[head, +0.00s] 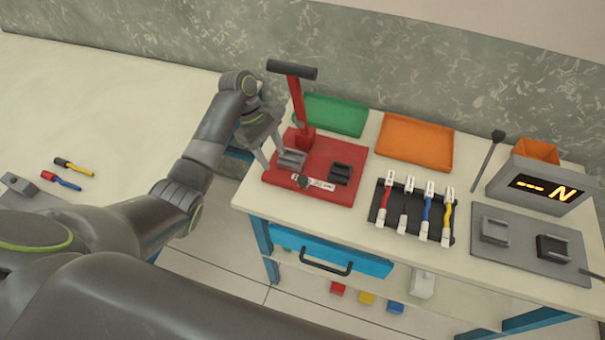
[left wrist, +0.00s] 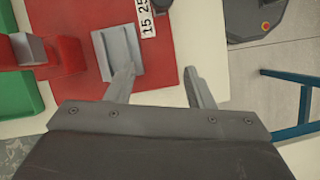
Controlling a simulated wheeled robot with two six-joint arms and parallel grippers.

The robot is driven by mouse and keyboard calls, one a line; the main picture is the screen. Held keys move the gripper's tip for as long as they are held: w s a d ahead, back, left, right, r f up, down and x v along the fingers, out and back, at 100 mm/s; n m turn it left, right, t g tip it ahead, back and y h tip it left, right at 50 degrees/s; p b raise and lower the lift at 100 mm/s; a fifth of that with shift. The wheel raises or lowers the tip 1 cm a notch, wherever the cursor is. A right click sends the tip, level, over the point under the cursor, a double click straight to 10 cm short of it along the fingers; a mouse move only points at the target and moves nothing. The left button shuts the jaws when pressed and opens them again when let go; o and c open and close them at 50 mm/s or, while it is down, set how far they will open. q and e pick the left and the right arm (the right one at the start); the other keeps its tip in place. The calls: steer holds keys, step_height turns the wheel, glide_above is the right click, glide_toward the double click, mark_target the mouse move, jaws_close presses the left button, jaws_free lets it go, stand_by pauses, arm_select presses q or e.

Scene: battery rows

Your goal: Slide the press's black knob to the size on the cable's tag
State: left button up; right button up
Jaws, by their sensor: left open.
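The red press (head: 330,187) stands at the left of the bench, its red lever upright with a dark handle on top. My left gripper (head: 272,160) is open and empty over the press's left edge, beside a grey block (left wrist: 121,55). White-tagged cables (head: 428,208) stand in a black rack; their tags are too small to read. My right gripper is out of view.
Green (head: 335,114) and orange (head: 415,142) trays lie behind. A black block (head: 340,174) sits on the press. Loose cables (head: 68,181) lie on the left table.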

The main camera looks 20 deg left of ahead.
mark_target(302, 178)
arm_select(q)
steer(key=d, duration=0.2)
steer(key=s+d+p, duration=0.1)
steer(key=d, duration=0.1)
steer(key=shift+d, duration=0.1)
steer(key=d, duration=0.1)
steer(key=s+d+p, duration=0.1)
steer(key=d, duration=0.1)
steer(key=shift+d, duration=0.2)
steer(key=x, duration=0.4)
steer(key=shift+f, duration=0.55)
steer(key=shift+d, duration=0.1)
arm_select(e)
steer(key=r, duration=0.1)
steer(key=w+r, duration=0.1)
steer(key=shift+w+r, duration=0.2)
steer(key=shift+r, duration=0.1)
arm_select(q)
jaws_close()
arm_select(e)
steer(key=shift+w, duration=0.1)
